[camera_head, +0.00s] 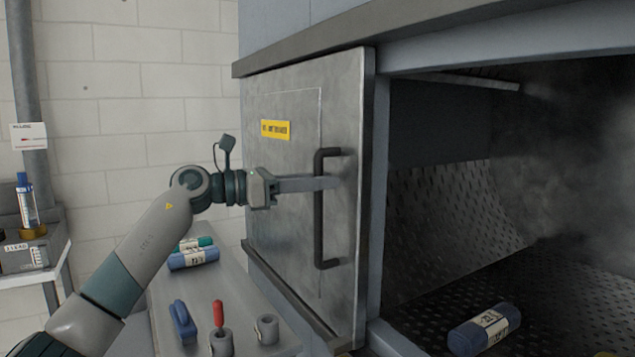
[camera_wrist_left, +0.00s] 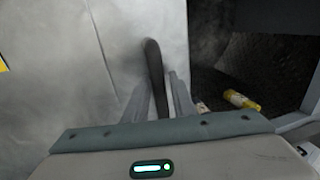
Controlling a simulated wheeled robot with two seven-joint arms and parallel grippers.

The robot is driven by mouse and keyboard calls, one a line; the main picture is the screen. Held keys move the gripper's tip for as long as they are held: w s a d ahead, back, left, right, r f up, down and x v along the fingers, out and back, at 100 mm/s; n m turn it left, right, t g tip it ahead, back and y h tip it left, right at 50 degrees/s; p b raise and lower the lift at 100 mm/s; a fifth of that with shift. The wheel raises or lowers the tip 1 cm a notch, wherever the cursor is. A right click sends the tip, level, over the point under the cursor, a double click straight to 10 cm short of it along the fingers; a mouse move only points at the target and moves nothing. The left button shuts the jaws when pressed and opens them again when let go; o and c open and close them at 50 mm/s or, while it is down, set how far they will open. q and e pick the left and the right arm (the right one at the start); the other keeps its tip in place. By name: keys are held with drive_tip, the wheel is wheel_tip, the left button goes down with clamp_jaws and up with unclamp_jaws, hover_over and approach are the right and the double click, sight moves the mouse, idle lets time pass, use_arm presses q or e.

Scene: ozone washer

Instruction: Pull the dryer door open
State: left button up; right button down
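The dryer door (camera_head: 285,225) is a grey metal panel with a yellow label. It stands to the left of the dark dryer opening (camera_head: 560,170). Its black vertical bar handle (camera_head: 319,235) is near the panel's right edge. My left gripper (camera_head: 333,183) reaches in from the left, its fingers level across the upper part of the handle. In the left wrist view, the handle (camera_wrist_left: 154,62) passes between the two fingers (camera_wrist_left: 160,92), which lie close on both sides of it. The fingers look shut on it; the exact contact is hard to see. My right gripper is not in view.
A blue labelled roll (camera_head: 484,329) lies inside the dryer on the perforated floor. A grey bench (camera_head: 245,300) below the door holds rolled cloths (camera_head: 193,258), a blue brush (camera_head: 183,321) and a red-handled tool (camera_head: 218,314). A side table (camera_head: 40,275) stands at far left.

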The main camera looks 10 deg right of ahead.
use_arm(q)
drive_tip(key=shift+o, duration=0.6)
drive_tip(key=shift+s, duration=0.1)
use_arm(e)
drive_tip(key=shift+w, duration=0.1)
